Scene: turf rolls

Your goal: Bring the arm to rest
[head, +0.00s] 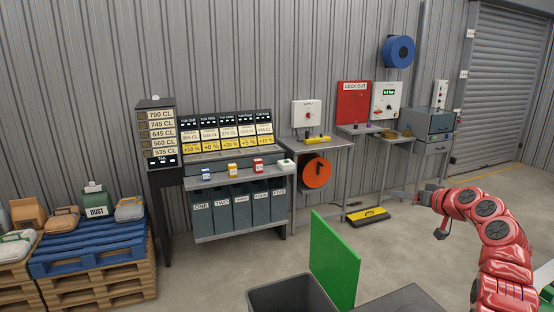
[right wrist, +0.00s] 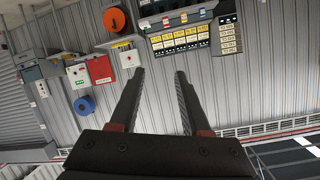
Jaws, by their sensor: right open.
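My right arm (head: 487,222) is red and comes in from the lower right of the head view, bent over at the top. Its gripper (head: 418,196) points left, in front of the grey bench area, apart from everything. In the right wrist view the two dark fingers (right wrist: 160,95) stand apart with only the far wall and panels behind them. The gripper is open and empty. My left gripper does not show in either view.
A green upright panel (head: 334,262) and a dark bin (head: 290,295) stand low in front. A blue pallet (head: 88,248) with bags is at left. A display bench with bins (head: 238,208) and a side table (head: 318,146) line the wall. Open floor lies between.

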